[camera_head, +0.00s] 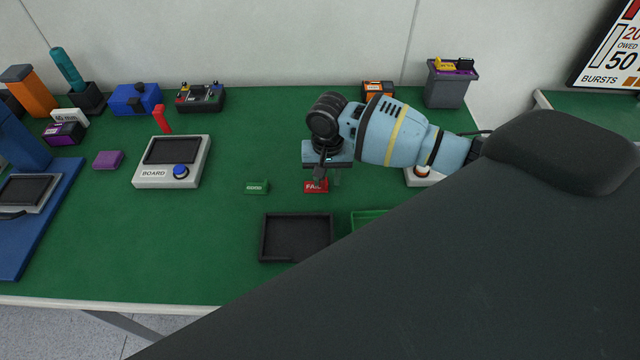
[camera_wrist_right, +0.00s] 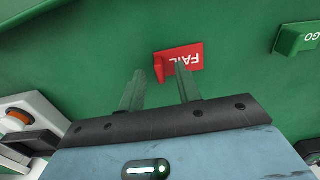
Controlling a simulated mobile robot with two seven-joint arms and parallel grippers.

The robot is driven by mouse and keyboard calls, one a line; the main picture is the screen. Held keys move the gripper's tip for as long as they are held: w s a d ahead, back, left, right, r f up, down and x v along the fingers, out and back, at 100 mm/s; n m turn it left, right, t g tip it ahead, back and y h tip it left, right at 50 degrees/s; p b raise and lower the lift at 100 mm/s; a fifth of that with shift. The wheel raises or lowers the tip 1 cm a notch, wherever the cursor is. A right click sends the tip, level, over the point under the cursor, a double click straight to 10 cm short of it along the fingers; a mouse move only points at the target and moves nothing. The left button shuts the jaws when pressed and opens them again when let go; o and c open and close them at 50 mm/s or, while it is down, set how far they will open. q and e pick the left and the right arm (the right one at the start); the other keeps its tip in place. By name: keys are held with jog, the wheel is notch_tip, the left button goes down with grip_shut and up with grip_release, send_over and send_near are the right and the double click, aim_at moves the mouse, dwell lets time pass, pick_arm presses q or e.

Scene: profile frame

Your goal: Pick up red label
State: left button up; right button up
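The red label (camera_head: 316,187) reading "FAIL" lies on the green table mat, near the middle of the head view. It also shows upside down in the right wrist view (camera_wrist_right: 182,60), with a raised edge at its left. My right gripper (camera_wrist_right: 160,69) is open and empty, its two fingers apart. In the head view my right gripper (camera_head: 326,178) is right at the label, partly in front of it. One fingertip overlaps the label in the wrist view; I cannot tell whether they touch. My left gripper is not in view.
A green label (camera_head: 256,187) lies to the left of the red one. A black tray (camera_head: 296,259) and a partly hidden green tray (camera_head: 366,216) are in front. A "BOARD" device (camera_head: 150,184) stands left. A grey bin (camera_head: 446,88) and several items line the back.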

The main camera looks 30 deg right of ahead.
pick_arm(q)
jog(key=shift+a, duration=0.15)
pick_arm(e)
grip_shut()
jog(key=shift+r, duration=0.15)
jog(key=shift+r, duration=0.5)
jog(key=r, duration=0.2)
jog(key=shift+s+d+r+p, duration=0.1)
jog(key=shift+s+r+p, duration=0.2)
jog(key=shift+s, duration=0.1)
jog(key=s+d, duration=0.1)
jog(key=s, duration=0.3)
jog(key=s+d+p, duration=0.1)
jog(key=s, duration=0.4)
jog(key=s+d+r, duration=0.1)
jog(key=s, duration=0.3)
jog(key=shift+s+d, duration=0.15)
jog(key=shift+s, duration=0.05)
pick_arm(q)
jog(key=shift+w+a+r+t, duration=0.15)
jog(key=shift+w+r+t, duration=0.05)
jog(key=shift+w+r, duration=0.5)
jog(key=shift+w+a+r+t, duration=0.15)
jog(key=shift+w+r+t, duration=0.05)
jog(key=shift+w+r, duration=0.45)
pick_arm(e)
jog(key=shift+s+r, duration=0.15)
jog(key=shift+s, duration=0.5)
